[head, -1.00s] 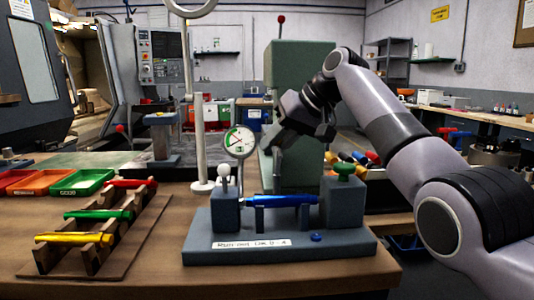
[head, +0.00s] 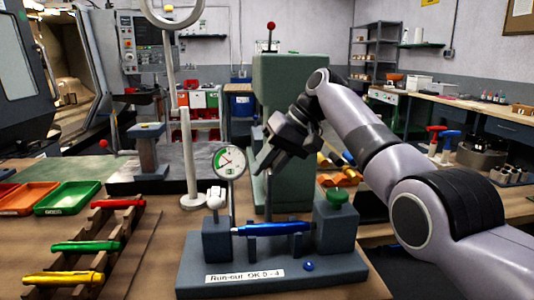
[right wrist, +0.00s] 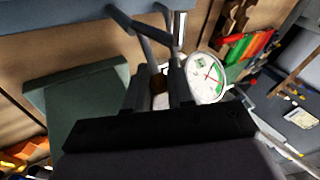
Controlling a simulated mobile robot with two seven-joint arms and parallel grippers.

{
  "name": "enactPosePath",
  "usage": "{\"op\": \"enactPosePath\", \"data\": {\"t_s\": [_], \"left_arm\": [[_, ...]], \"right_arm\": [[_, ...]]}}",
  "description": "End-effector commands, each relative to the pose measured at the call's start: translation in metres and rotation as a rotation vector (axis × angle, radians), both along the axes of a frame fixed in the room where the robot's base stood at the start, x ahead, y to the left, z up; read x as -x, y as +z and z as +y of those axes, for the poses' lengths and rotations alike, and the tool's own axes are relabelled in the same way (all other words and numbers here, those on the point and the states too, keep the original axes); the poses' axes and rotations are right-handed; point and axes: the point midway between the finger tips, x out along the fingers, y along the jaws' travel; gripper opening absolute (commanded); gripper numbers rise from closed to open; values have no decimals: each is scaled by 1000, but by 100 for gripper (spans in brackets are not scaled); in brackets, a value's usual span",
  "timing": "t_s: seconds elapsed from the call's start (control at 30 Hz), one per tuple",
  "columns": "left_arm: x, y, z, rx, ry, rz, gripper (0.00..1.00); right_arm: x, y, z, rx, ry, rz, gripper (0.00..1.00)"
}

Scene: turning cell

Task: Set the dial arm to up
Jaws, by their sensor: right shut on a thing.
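The dial gauge (head: 229,162), with a round white face, stands on a thin stem at the left of the blue-grey run-out fixture (head: 260,285). My right gripper (head: 263,165) is just right of the dial. In the right wrist view the dial (right wrist: 206,77) is close beside the fingers of my right gripper (right wrist: 160,84). The gripper is shut on a small part of the dial arm, mostly hidden between the fingers. A white knob (head: 217,195) tops the fixture's left block. A blue shaft (head: 272,228) lies across the fixture. My left gripper is out of view.
A green machine column (head: 290,90) stands behind my right gripper. A white post (head: 187,150) with a ring on top rises left of the dial. A wooden rack (head: 100,240) with red, green and yellow shafts is at the left, near coloured trays (head: 66,198).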

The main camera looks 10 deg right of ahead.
Motion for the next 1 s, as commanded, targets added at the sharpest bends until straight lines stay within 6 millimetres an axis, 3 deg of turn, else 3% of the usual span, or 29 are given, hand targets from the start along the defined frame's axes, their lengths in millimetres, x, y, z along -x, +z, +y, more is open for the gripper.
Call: {"op": "enactPosePath", "data": {"t_s": [0.57, 0.6, 0.63, 1.0], "left_arm": [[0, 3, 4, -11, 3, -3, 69], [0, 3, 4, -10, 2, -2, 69], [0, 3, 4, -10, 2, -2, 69], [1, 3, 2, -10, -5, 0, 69]], "right_arm": [[1, -3, 1, 2, 3, 19, 0], [1, -3, 1, 2, 3, 19, 35], [1, -3, 0, 2, 3, 19, 45], [0, -1, 0, 0, 1, 12, 45]]}}
